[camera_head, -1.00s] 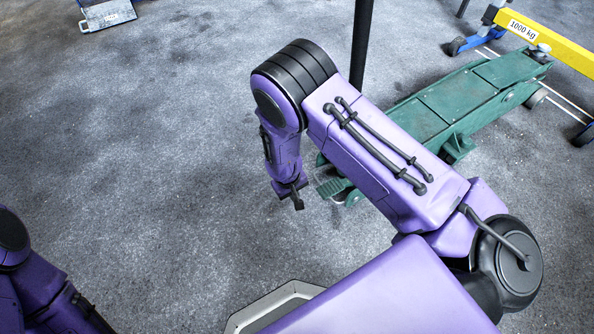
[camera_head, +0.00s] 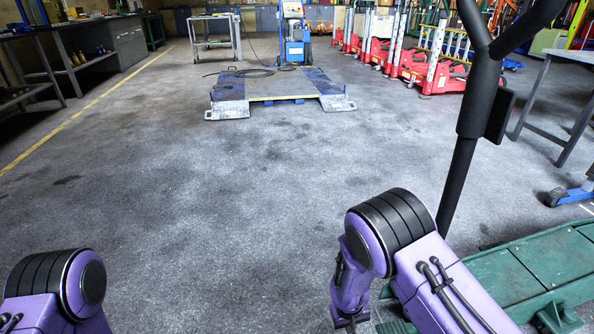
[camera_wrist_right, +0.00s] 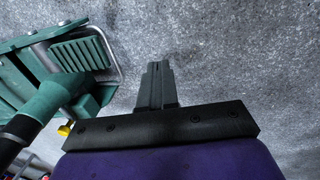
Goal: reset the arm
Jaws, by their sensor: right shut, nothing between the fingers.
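My right arm comes in at the lower right of the head view, bent down at its black-banded joint. Its gripper (camera_head: 350,322) is at the bottom edge, partly cut off. In the right wrist view the fingers (camera_wrist_right: 157,72) are together, with nothing between them, over bare grey floor. The green trolley jack (camera_head: 540,268) stands on the floor to the right of my right arm. Its ridged green end (camera_wrist_right: 82,56) shows left of the fingers in the wrist view, apart from them. My left arm shows at the lower left; its gripper is out of view.
The jack's black handle (camera_head: 460,170) rises just behind my right arm. A low blue-grey platform lift (camera_head: 285,88) and red jacks (camera_head: 430,70) stand farther back. Workbenches (camera_head: 110,40) line the left. The middle floor is clear.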

